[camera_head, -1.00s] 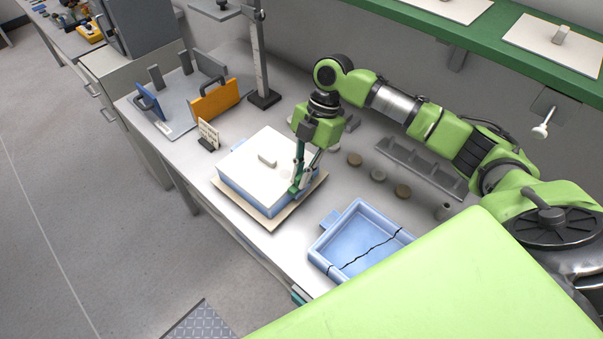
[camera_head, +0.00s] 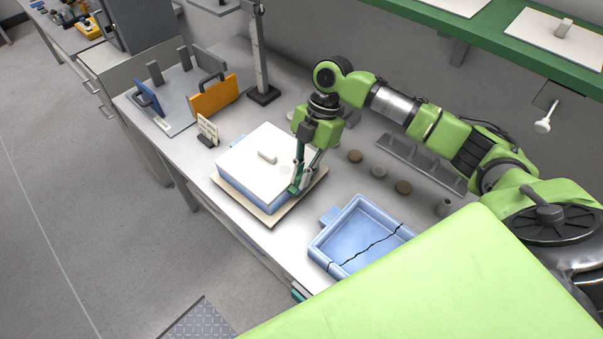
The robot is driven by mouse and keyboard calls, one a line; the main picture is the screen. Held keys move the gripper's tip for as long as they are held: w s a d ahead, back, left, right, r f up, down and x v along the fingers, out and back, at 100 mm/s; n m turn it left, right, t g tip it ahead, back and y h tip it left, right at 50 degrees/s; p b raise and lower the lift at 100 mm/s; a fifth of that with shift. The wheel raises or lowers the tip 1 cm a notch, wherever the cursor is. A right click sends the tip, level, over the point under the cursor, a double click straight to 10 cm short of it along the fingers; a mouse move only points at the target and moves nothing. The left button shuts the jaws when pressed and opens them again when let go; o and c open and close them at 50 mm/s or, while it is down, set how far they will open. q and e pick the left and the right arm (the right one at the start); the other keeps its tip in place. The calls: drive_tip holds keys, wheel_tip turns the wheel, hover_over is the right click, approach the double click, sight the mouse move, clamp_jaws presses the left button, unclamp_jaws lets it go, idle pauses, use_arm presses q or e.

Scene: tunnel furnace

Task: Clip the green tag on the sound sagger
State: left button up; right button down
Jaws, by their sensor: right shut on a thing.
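The sound sagger (camera_head: 239,191) is a blue box with a white lid (camera_head: 251,157) that has a small knob. It sits on a beige board (camera_head: 288,211) on the bench. My right gripper (camera_head: 299,188) points down at the sagger's right corner, shut on a small dark-green piece, the green tag (camera_head: 293,188), at the lid's edge. The fingers hide much of the tag, so I cannot tell whether it is seated on the rim. A second blue sagger (camera_head: 325,244), open and with a black crack across it, lies to the right. My left gripper is not in view.
A grey rack with a blue and an orange plate (camera_head: 214,97) stands at the back left, near a small sign (camera_head: 208,131) and a post stand (camera_head: 262,55). Round discs (camera_head: 378,171) and a grey divided tray (camera_head: 424,163) lie behind the cracked sagger. A green shelf (camera_head: 474,33) overhangs the back.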

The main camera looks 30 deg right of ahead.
drive_tip(key=shift+f, duration=0.1)
drive_tip(key=c, duration=2.1)
unclamp_jaws()
drive_tip(key=v, duration=1.2)
drive_tip(key=shift+a, duration=0.1)
